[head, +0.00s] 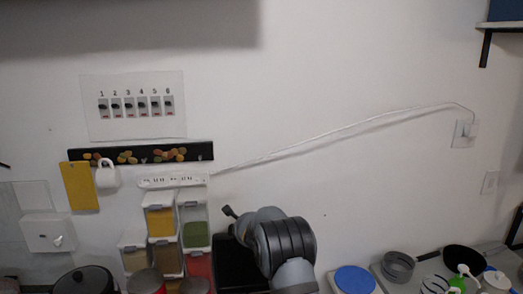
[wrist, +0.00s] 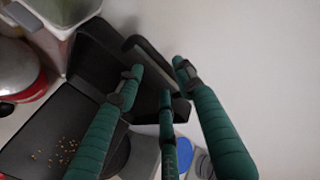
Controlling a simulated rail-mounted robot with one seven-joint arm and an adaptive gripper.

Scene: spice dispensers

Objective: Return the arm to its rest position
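My arm (head: 282,243) rises at the lower middle of the head view, in front of the white wall. Spice dispensers with yellow (head: 160,222) and green (head: 196,234) contents stand left of my arm in the head view. I cannot make out the fingers clearly in the head view.
A black tray-like surface (wrist: 38,128) holds scattered yellowish bits. A red pot (wrist: 22,82) stands at left. A blue lid (head: 354,279), a grey pan (head: 398,266) and bottles stand at lower right. A cable (head: 330,132) crosses the wall; the wall area above my arm is free.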

